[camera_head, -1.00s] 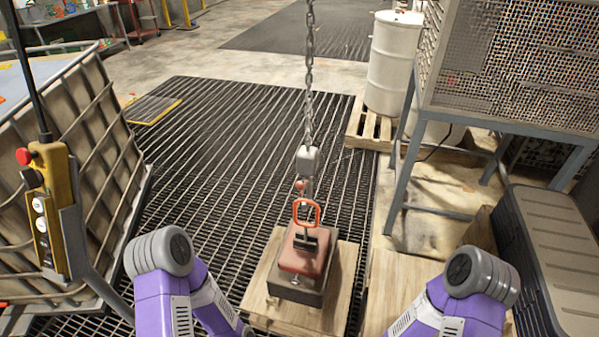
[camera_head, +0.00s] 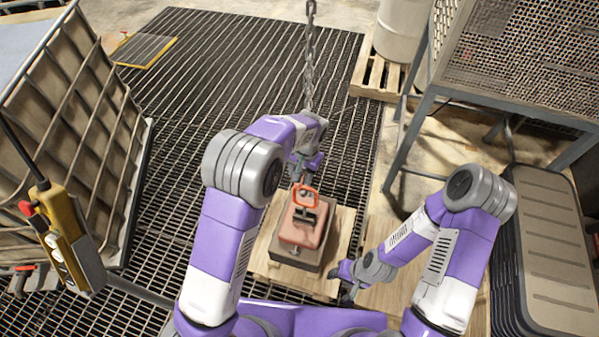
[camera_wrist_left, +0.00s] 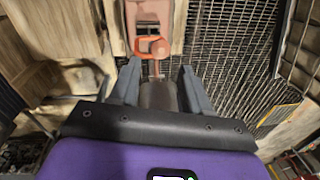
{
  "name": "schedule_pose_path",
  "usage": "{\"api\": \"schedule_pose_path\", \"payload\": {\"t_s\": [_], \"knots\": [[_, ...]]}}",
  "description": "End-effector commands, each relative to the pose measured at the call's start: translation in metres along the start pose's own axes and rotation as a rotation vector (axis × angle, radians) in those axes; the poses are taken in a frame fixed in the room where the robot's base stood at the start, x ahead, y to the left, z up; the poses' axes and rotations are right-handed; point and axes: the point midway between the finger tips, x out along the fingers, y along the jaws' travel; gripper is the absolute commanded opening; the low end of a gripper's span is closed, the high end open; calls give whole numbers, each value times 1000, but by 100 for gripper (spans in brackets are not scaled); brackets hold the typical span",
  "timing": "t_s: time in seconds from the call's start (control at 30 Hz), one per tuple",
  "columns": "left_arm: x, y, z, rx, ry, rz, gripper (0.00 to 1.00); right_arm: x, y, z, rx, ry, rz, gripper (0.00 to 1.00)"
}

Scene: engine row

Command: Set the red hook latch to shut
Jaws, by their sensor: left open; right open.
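In the head view my left gripper (camera_head: 304,168) covers the hook and latch below the chain (camera_head: 309,60). An orange lifting ring (camera_head: 306,197) stands on the red weight (camera_head: 304,230) just below. My right gripper (camera_head: 347,283) is open and low, right of the weight.
The weight sits on a wooden board (camera_head: 340,245) over the floor grating. A yellow pendant control (camera_head: 62,235) and a caged container (camera_head: 75,120) stand at left. A mesh-sided cabinet (camera_head: 500,60) and stacked grey lids (camera_head: 545,240) stand at right.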

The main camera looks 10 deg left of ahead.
Motion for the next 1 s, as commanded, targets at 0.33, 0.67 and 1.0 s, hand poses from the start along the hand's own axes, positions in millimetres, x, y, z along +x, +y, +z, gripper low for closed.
{"api": "schedule_pose_path", "payload": {"t_s": [0.33, 0.67, 1.0], "knots": [[54, 0, 1, -1, -5, 2, 47, -3, -1, 0, 0, 0, 0, 51], [70, 0, 1, -1, 0, 2, 47, -4, -1, 0, 0, 0, 0, 51], [70, 0, 1, -1, -1, 2, 16, -4, -1, 0, 0, 0, 0, 51]]}}
